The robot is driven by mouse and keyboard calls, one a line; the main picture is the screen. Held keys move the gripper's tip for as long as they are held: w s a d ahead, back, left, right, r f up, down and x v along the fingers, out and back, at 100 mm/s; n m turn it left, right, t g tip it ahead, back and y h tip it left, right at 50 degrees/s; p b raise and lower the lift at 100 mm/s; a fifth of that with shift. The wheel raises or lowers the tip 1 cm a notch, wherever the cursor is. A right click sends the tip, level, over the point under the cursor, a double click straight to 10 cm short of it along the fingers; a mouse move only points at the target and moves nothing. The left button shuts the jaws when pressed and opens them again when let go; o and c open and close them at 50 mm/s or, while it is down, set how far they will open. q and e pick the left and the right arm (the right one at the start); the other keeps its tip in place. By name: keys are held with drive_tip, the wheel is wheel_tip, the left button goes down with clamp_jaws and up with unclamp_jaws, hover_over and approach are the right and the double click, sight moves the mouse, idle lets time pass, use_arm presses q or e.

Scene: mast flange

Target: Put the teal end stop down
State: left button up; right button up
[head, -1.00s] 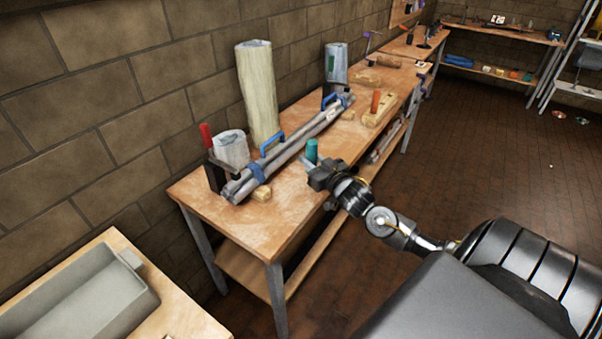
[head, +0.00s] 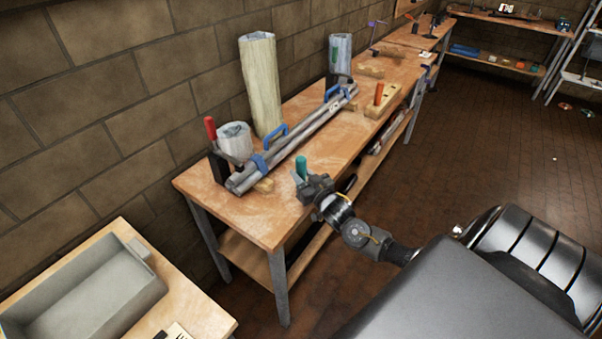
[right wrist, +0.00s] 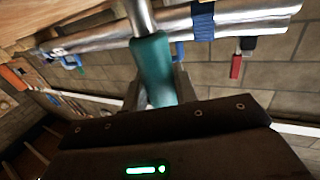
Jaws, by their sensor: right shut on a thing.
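The teal end stop (head: 301,167) stands up from the jaws of my right gripper (head: 299,181), above the near front part of the workbench. In the right wrist view the teal end stop (right wrist: 152,70) sits between the two fingers (right wrist: 160,95), with a bare metal end beyond it. The right gripper is shut on it. I cannot tell whether it touches the bench. The long metal mast tubes (head: 305,135) lie along the bench behind it. My left gripper is not in view.
A red-handled clamp (head: 211,130), a grey roll (head: 235,142) and a tall pale roll (head: 260,85) stand near the wall. Blue clamps (head: 275,134) sit on the tubes. The workbench (head: 235,210) is bare at its near end. A grey bin (head: 90,295) stands on the lower-left table.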

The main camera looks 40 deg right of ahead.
drive_tip(key=shift+f, duration=0.1)
drive_tip(key=o, duration=1)
drive_tip(key=shift+o, duration=0.2)
drive_tip(key=s+a+b, duration=0.1)
drive_tip(key=s+b, duration=0.1)
drive_tip(key=s, duration=1)
drive_tip(key=shift+a, duration=0.1)
